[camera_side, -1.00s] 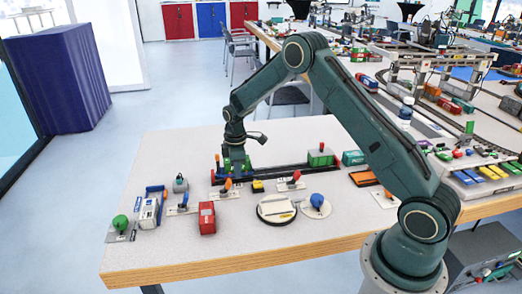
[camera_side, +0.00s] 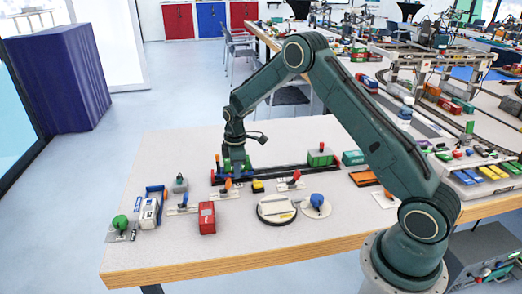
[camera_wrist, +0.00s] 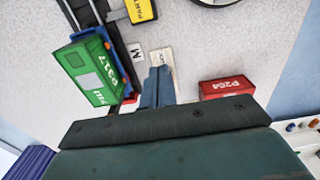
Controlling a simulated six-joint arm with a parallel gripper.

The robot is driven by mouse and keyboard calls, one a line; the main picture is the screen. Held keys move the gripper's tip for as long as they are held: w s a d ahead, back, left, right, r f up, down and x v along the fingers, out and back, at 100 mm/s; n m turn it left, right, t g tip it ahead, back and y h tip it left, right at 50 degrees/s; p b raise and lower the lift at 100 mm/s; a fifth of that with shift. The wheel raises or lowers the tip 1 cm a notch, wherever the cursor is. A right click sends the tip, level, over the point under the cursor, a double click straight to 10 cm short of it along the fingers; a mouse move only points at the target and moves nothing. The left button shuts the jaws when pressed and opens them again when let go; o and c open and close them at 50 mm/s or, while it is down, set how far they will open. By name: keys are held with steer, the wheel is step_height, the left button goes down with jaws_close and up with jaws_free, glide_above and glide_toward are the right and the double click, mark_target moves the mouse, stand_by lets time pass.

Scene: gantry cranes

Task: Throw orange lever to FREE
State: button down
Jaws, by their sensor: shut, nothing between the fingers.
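The orange lever (camera_side: 228,184) stands on a small pale plate (camera_side: 226,194) in front of the dark rail in the side view. My gripper (camera_side: 231,173) points down just behind and above this lever. In the wrist view the fingers of my gripper (camera_wrist: 158,72) are shut with nothing between them. They lie over part of the pale plate (camera_wrist: 161,55), whose lettering is too small to read. The lever is hidden or not distinguishable there, and I cannot tell whether the fingers touch it.
A green wagon (camera_wrist: 95,72) sits on the rail close left of the fingers in the wrist view. A red container (camera_wrist: 227,88) is to their right. A yellow block (camera_wrist: 140,10) lies ahead. Other levers, including a blue-knobbed one (camera_side: 317,200), stand along the table.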

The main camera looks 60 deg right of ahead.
mark_target(229, 180)
steer(key=shift+f, duration=0.15)
steer(key=shift+f, duration=1.35)
steer(key=shift+w+a, duration=0.2)
steer(key=shift+a, duration=0.05)
steer(key=shift+w+a, duration=1.2)
steer(key=shift+w, duration=0.05)
steer(key=shift+s+d, duration=0.1)
steer(key=shift+s, duration=0.05)
steer(key=shift+s+d, duration=0.3)
steer(key=shift+d, duration=0.05)
stand_by(0.3)
